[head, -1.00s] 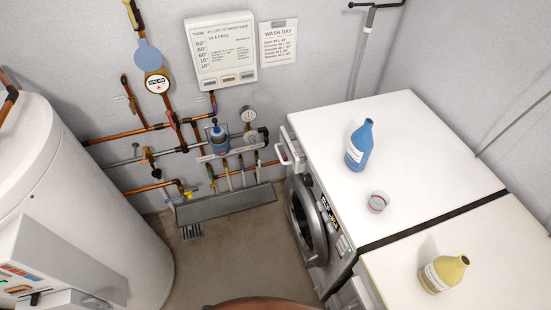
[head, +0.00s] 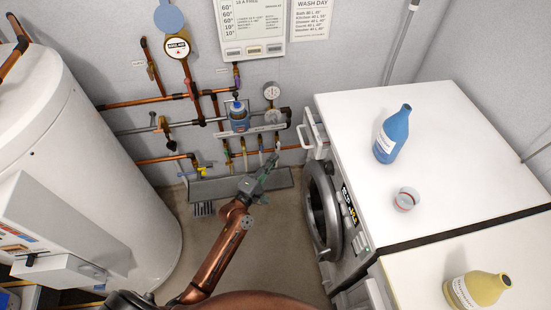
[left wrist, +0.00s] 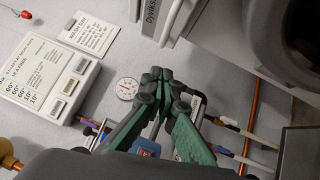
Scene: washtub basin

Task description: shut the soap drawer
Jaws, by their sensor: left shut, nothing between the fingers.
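The soap drawer (head: 313,133) is a white drawer at the far top corner of the washing machine's front. It sticks out to the left of the machine, pulled open. The washing machine (head: 345,215) has a dark round door below it. My left gripper (head: 269,165) is shut and empty, out to the left of the drawer and apart from it. In the left wrist view its green and black fingers (left wrist: 163,82) are closed together, below a pale panel with dark lettering (left wrist: 152,20). I cannot tell whether that panel is the drawer front. My right gripper is not in view.
A blue bottle (head: 391,138) and a small cup (head: 406,199) stand on the machine top. A yellow bottle (head: 476,290) stands on the nearer white top. Copper pipes and a gauge (head: 271,91) line the back wall. A white tank (head: 85,150) stands left.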

